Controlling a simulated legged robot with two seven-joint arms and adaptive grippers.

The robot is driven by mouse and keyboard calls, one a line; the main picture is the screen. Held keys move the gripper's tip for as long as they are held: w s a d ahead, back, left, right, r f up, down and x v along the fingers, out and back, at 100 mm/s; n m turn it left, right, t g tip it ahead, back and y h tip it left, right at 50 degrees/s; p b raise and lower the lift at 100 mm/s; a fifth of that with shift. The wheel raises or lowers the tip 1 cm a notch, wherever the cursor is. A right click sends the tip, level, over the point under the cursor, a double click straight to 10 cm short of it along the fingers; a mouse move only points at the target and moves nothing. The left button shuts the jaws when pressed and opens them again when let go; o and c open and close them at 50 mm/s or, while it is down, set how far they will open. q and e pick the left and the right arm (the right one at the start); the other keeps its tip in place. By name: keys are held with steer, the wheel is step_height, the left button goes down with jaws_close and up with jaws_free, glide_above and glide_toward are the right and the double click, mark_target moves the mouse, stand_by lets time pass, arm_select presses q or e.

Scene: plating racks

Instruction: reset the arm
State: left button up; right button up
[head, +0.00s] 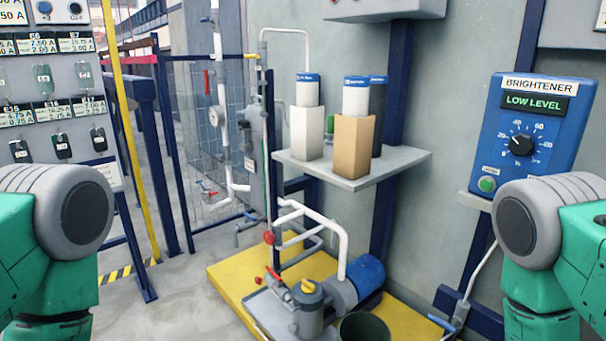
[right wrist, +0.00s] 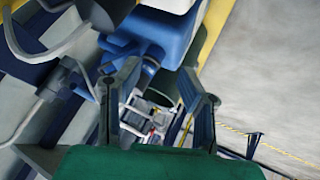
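My right gripper (right wrist: 161,82) shows in the right wrist view. Its two dark grey fingers stand apart with nothing held between them, so it is open. In the head view only green and grey parts of my two arms show, at the lower left and lower right edges. Neither gripper shows there, and my left gripper is out of view.
A pump (head: 358,281) and a dark green bucket (head: 363,327) are on a yellow base (head: 228,279). A shelf (head: 352,178) holds filter cartridges and boxes. A blue brightener panel (head: 527,135) is at right, reading LOW LEVEL. Floor (head: 185,300) is clear at lower left.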

steer(key=s+a+r+m+g+p, duration=0.1)
steer(key=s+a+m+g, duration=0.2)
steer(key=s, duration=0.8)
steer(key=s+a+r+m+g, duration=0.1)
steer(key=s+m+g, duration=0.25)
steer(key=s, duration=0.65)
step_height(320, 180, up, 14)
steer(key=p, duration=1.4)
steer(key=shift+g, duration=0.35)
steer(key=shift+a+f, duration=0.1)
